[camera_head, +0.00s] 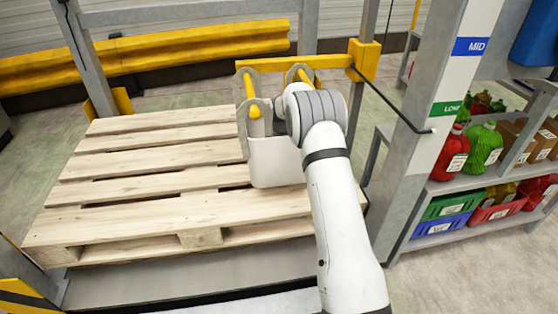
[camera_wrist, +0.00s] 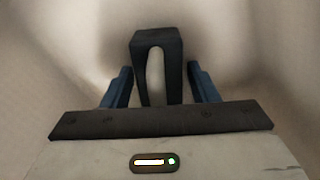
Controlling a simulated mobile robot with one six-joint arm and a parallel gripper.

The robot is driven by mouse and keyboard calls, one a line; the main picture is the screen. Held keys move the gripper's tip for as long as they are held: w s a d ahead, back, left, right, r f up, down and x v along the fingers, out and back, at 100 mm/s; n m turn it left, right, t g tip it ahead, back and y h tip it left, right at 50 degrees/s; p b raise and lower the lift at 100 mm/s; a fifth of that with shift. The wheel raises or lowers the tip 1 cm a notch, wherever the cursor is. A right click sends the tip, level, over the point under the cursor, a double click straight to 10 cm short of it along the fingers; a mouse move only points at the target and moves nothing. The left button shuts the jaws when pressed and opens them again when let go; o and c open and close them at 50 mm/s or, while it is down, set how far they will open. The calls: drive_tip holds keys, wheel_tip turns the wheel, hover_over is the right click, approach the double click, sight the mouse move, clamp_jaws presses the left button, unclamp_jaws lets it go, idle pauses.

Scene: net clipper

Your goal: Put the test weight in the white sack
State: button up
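The white sack (camera_head: 275,165) hangs by its grey straps from two yellow pegs, over the right end of a wooden pallet. My white arm comes down to the sack; my gripper is hidden there in the head view. In the wrist view, my gripper (camera_wrist: 160,88) shows two blue fingers, one on either side of a dark upright loop with a slot, which looks like the test weight's handle (camera_wrist: 158,37). Pale, blurred cloth-like walls surround them, seemingly the sack's inside. Whether the fingers press on the handle is unclear. The weight's lower part is hidden.
The wooden pallet (camera_head: 140,190) is bare on its left. A yellow frame bar (camera_head: 300,62) crosses above the sack. A grey post (camera_head: 425,120) stands close right of my arm, with shelves of bottles and crates (camera_head: 450,205) beyond. A yellow guard rail (camera_head: 150,52) runs behind.

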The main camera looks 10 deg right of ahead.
drive_tip(key=shift+o, duration=0.8)
wheel_tip(320, 180, up, 12)
drive_tip(key=p, duration=0.3)
drive_tip(key=shift+r+p, duration=0.15)
drive_tip(key=shift+p, duration=0.15)
